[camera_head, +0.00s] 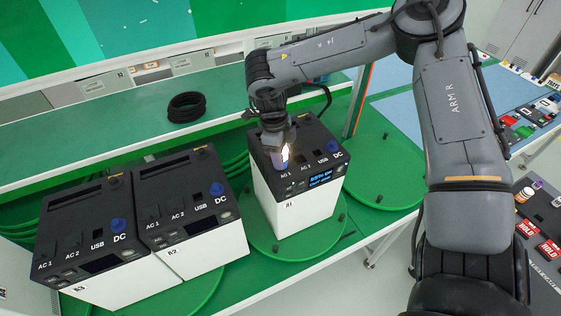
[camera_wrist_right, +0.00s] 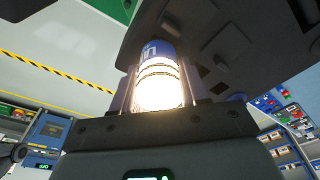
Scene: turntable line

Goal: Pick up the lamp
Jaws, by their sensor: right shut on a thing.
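The lamp (camera_wrist_right: 159,82) is a small cylinder with a blue end and a brightly glowing white body. My right gripper (camera_wrist_right: 158,92) is shut on it, one finger on each side. In the head view the lamp's glow (camera_head: 285,154) shows at my right gripper (camera_head: 276,152), over the black top of the front-right power unit (camera_head: 310,204). I cannot tell whether the lamp touches that top. My left gripper is in neither view.
The unit stands on a green turntable (camera_head: 262,243). Two similar units, a middle one (camera_head: 205,255) and a left one (camera_head: 120,287), stand to its left. A black cable coil (camera_head: 186,107) lies on the green bench behind. An empty green turntable (camera_head: 385,172) is at right.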

